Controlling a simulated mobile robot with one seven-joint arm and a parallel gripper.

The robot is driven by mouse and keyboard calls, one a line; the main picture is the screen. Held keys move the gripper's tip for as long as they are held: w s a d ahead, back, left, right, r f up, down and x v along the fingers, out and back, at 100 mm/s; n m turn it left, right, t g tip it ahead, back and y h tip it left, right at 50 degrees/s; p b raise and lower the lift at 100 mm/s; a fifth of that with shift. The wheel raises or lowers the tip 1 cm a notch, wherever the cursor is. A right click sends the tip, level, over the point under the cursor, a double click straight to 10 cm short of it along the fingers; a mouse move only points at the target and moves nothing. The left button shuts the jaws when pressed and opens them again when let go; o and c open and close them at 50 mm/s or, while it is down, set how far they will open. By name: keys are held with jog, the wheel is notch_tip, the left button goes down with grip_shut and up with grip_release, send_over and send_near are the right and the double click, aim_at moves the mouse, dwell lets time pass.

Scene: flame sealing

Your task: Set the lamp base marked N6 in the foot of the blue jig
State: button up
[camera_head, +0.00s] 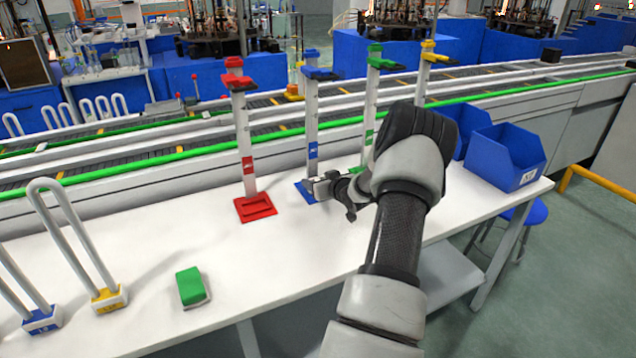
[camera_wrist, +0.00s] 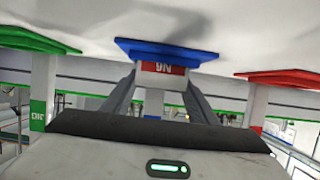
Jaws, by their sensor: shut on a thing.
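The blue jig (camera_head: 312,150) stands on the white table, its blue foot (camera_head: 301,190) at the bottom of a pale post. My gripper (camera_head: 322,188) is low, right beside that foot. In the wrist view, which looks upside down, the gripper (camera_wrist: 160,85) has a finger on each side of a lamp base with a red label (camera_wrist: 163,67) that reads N6 inverted. The fingers are shut on this base. The blue foot (camera_wrist: 165,49) appears directly against the base, but I cannot tell whether the base is fully seated. In the head view the base is mostly hidden.
The red jig (camera_head: 247,165) stands left of the blue one; the green (camera_head: 372,100) and yellow (camera_head: 424,75) jigs stand right. Blue bins (camera_head: 505,157) sit at the right end. U-shaped tubes (camera_head: 75,235) and a green block (camera_head: 192,285) are left. The front middle table is clear.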

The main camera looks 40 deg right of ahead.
jog(key=shift+f, duration=0.15)
jog(key=o, duration=1.1)
jog(key=shift+o, duration=0.2)
jog(key=shift+r, duration=0.2)
jog(key=shift+s+r, duration=0.1)
jog(key=shift+r, duration=0.05)
jog(key=p+v, duration=0.1)
jog(key=v, duration=1)
jog(key=shift+s+a+r, duration=0.1)
jog(key=shift+s, duration=0.3)
